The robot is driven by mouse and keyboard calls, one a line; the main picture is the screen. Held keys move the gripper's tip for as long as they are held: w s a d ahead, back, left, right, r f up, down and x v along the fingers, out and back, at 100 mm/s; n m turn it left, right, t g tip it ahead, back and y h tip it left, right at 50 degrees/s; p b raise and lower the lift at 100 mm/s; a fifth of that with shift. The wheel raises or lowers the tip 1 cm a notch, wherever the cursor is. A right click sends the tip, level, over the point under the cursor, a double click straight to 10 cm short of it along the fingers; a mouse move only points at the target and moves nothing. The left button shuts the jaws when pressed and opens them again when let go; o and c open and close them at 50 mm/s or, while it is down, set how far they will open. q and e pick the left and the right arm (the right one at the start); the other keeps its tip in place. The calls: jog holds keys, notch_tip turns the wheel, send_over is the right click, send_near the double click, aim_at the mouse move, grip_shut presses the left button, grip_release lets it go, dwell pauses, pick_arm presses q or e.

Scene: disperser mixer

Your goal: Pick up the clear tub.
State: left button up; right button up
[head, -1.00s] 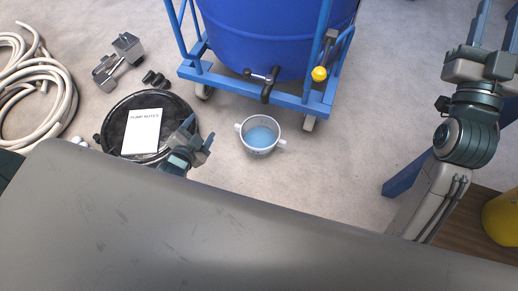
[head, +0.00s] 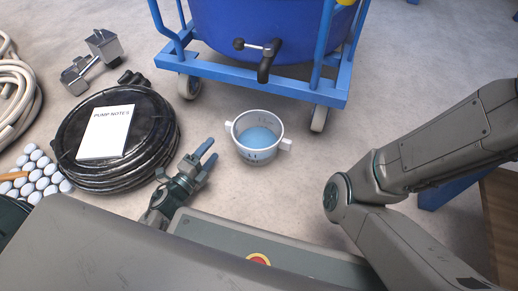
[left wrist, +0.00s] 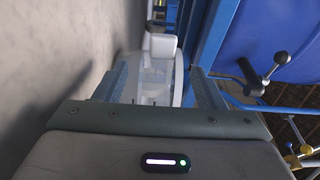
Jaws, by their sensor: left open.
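The clear tub (head: 258,152) stands upright on the floor in front of the blue drum's cart. It has a pale wall, a tab on each side and something blue inside. My left gripper (head: 209,154) is open and empty, low to the left of the tub, with its fingers pointing toward it and a gap between them in the head view.
The blue cart (head: 240,79) with a blue drum (head: 215,25) and its black tap (head: 267,62) stands just behind the tub. A black hose coil (head: 150,150) with a "PUMP NOTES" sheet (head: 104,132) lies left of my left gripper. Floor right of the tub is clear.

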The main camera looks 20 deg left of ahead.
aim_at(230, 129)
pick_arm(q)
jog(key=shift+w+d+f, duration=0.1)
jog(key=shift+w+f, duration=0.05)
jog(key=shift+f, duration=0.05)
jog(key=shift+w+d, duration=0.1)
jog(key=shift+w, duration=0.25)
jog(key=x, duration=0.4)
jog(key=shift+w+d+r+p, duration=0.1)
jog(key=shift+w+p, duration=0.15)
jog(key=shift+p, duration=0.1)
jog(key=shift+r+x, duration=0.15)
jog(key=shift+x, duration=1.15)
jog(key=shift+r+x, duration=0.15)
jog(key=shift+x, duration=1.15)
jog(key=shift+d+r, duration=0.1)
grip_shut()
jog(key=shift+r, duration=0.1)
